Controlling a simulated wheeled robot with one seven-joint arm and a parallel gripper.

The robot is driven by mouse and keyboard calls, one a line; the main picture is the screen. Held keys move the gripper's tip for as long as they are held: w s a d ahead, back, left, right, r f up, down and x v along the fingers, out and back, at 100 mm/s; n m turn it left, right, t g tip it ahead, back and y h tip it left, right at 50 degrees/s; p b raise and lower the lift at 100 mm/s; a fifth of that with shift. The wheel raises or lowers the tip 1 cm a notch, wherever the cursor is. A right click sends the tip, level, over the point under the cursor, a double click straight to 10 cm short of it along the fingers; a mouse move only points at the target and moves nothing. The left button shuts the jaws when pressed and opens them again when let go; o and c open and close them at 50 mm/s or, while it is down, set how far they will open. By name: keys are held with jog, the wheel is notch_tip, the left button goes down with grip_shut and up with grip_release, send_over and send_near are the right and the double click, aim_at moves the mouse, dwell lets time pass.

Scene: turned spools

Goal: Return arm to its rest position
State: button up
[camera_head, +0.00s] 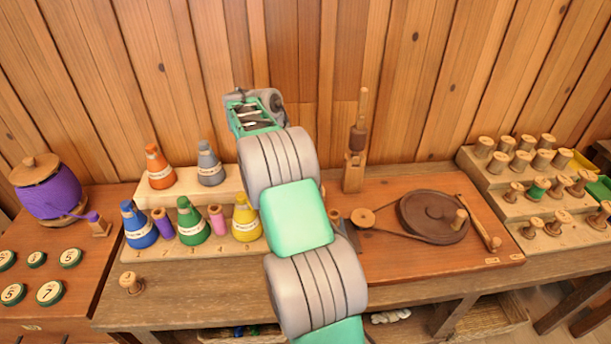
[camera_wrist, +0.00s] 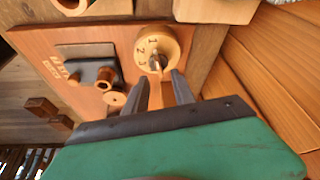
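My arm (camera_head: 300,220) rises through the middle of the head view, bent up in front of the wooden wall. Its far end, with green and grey parts, shows at the top; the fingertips cannot be made out there. In the wrist view my gripper (camera_wrist: 162,90) has two dark fingers standing apart. Nothing is clearly held between them, and wood shows in the gap. A round wooden dial (camera_wrist: 157,47) marked with numbers lies just beyond the fingertips; whether they touch it I cannot tell.
Coloured thread cones (camera_head: 193,222) stand left of my arm. A winder with a dark wheel (camera_head: 433,217) and an upright wooden post (camera_head: 355,150) are at right. A stepped spool rack (camera_head: 470,172) is far right. A purple pot (camera_head: 47,190) is far left.

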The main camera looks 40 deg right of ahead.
jog(key=shift+v, duration=1.3)
jog(key=shift+a+r, duration=0.1)
jog(key=s+a+r+n+t+y, duration=0.1)
jog(key=s+a+r+n+t, duration=0.2)
jog(key=a+n, duration=0.4)
jog(key=s+a+r+n, duration=0.2)
jog(key=a+r+n, duration=0.25)
jog(key=a, duration=0.45)
jog(key=s+a+f+n+t+y, duration=0.1)
jog(key=s+a+f+n, duration=0.1)
jog(key=s+a+n, duration=0.3)
jog(key=s+a+f+n+t+y, duration=0.1)
jog(key=s+a+f+n+y, duration=0.1)
jog(key=s+a+n, duration=0.4)
jog(key=s+a, duration=0.3)
jog(key=a, duration=0.2)
jog(key=shift+a+f, duration=0.3)
jog(key=shift+f, duration=0.1)
